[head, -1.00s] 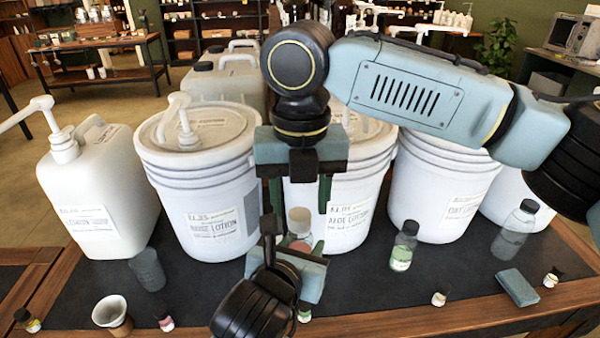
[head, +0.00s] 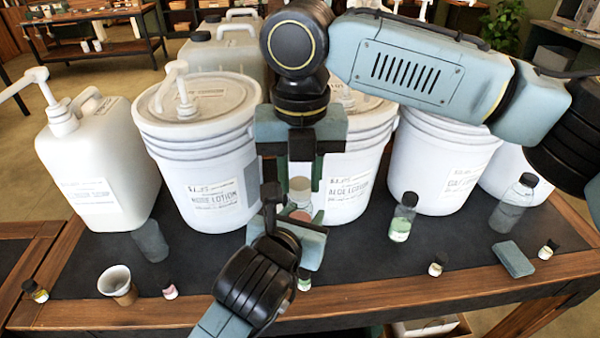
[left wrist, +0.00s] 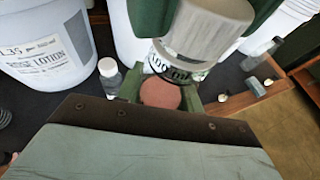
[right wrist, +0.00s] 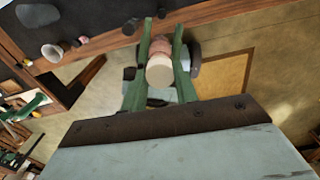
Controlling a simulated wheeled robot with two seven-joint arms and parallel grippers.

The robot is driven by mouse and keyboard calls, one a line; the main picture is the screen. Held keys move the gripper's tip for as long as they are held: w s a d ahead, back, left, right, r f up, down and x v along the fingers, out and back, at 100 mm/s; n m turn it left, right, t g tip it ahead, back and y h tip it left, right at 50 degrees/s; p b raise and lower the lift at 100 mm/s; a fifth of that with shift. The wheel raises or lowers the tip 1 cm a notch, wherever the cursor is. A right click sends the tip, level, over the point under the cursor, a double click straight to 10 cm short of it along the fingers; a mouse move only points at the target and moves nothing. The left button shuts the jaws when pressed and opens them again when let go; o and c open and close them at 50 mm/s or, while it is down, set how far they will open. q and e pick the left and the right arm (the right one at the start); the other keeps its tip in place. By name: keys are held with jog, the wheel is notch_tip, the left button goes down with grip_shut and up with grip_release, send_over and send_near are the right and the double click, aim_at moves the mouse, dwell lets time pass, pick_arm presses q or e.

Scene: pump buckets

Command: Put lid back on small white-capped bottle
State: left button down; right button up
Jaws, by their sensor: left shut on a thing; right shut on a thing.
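My right gripper (head: 300,186) reaches down from above and is shut on a pale beige-white lid (right wrist: 160,72). The lid also shows in the left wrist view (left wrist: 212,38), between green fingers. My left gripper (head: 290,225) comes in from below and is shut on a reddish, round-ended small bottle (left wrist: 160,93). The bottle also shows in the head view (head: 300,214), directly below the lid. In the left wrist view, a clear part with dark lettering lies between lid and reddish part. The lid is roughly in line above the bottle; I cannot tell whether they touch.
White lotion buckets (head: 205,160) and a white pump jug (head: 95,175) stand behind. A green bottle (head: 402,222) and a dark-capped grey bottle (head: 513,210) stand to the right. A cup (head: 117,285) and several small vials line the front edge. A white-capped bottle (left wrist: 109,73) stands behind the left gripper.

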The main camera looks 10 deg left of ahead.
jog(key=m, duration=0.8)
jog(key=shift+f+m, duration=0.1)
jog(key=shift+m, duration=0.2)
jog(key=m, duration=0.3)
jog(key=shift+m, duration=0.4)
jog(key=m, duration=0.3)
jog(key=shift+m, duration=0.4)
jog(key=m, duration=0.5)
jog(key=shift+m, duration=0.4)
jog(key=m, duration=0.3)
jog(key=shift+m, duration=0.3)
jog(key=m, duration=0.8)
jog(key=o, duration=1.2)
jog(key=shift+c, duration=0.2)
notch_tip(320, 180, up, 12)
